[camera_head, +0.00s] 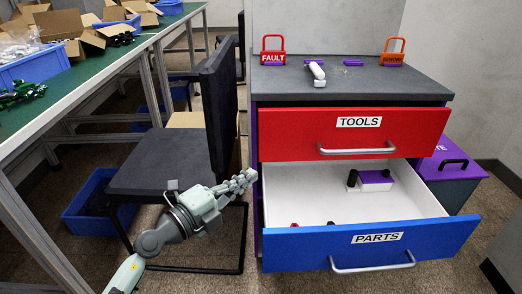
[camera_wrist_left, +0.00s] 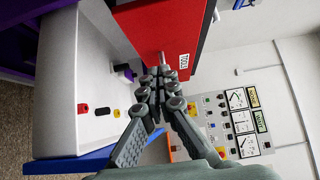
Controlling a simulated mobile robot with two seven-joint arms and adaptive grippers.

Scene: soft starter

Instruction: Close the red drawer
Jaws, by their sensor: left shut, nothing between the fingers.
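The red drawer (camera_head: 300,145), labelled TOOLS, is the upper drawer of a grey-topped cabinet and has a silver bar handle (camera_head: 357,151). My left gripper (camera_head: 247,177) is shut and empty, beside the cabinet's left edge, lower than the red drawer's handle. In the left wrist view my fingers (camera_wrist_left: 155,84) overlap part of the red front; contact is unclear. My right gripper is not in view.
The blue PARTS drawer (camera_head: 300,250) below stands well open, with small items inside. A dark chair (camera_head: 170,160) stands left of the cabinet, behind my left arm. A green-topped bench (camera_head: 110,62) is at left. Padlocks, including a red one (camera_head: 273,58), stand on the cabinet.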

